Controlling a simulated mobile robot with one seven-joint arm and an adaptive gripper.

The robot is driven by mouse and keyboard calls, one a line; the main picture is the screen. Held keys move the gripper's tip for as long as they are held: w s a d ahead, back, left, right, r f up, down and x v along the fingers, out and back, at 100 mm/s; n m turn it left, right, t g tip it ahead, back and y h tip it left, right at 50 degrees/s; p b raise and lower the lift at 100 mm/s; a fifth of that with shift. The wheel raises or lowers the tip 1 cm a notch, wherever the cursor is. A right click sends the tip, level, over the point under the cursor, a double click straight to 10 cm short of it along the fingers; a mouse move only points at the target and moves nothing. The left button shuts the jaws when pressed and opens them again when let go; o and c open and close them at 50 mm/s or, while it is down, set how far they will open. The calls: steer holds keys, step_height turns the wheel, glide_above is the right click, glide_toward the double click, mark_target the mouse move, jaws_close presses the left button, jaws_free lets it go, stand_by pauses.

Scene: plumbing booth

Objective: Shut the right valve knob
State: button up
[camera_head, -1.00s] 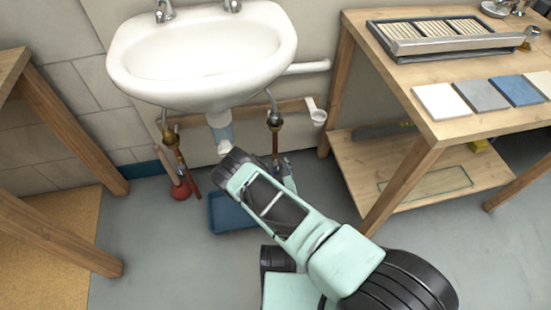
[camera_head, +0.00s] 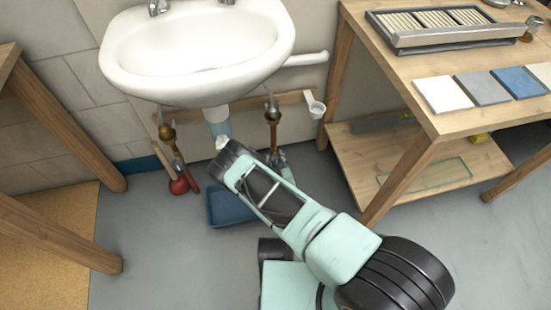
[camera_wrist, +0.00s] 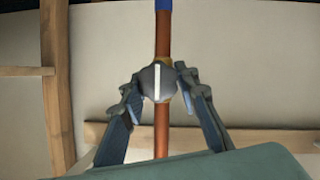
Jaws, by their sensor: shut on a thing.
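The right valve knob (camera_wrist: 158,82) is a grey, rounded knob with a pale raised bar, on a copper pipe (camera_wrist: 162,35). In the wrist view its bar lies upright, in line with the pipe. My gripper (camera_wrist: 157,83) has one finger on each side of the knob and is shut on it. In the head view, my gripper (camera_head: 277,160) is below the sink at the right-hand pipe, under a brass fitting (camera_head: 272,114). The knob is hard to make out there, partly hidden by my arm.
The white sink (camera_head: 200,90) hangs above. A left pipe with a brass fitting (camera_head: 167,132) and a red plunger (camera_head: 180,186) stand to the left. A blue tray (camera_head: 225,212) lies on the floor below. Wooden tables (camera_head: 425,160) stand on both sides.

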steer(key=shift+r, duration=0.1)
steer(key=shift+w+d+m+y+p, duration=0.15)
steer(key=shift+m+y+p, duration=0.15)
steer(key=shift+m+p, duration=0.25)
steer(key=shift+d+m+g+y+p, duration=0.1)
steer(key=shift+m+g+y+p, duration=0.2)
steer(key=shift+m+y, duration=1.2)
steer(key=shift+m, duration=0.55)
steer(key=shift+m+y+b, duration=0.6)
steer(key=shift+m+b, duration=0.1)
steer(key=shift+m, duration=0.2)
steer(key=o, duration=1.2)
steer(key=shift+c, duration=0.2)
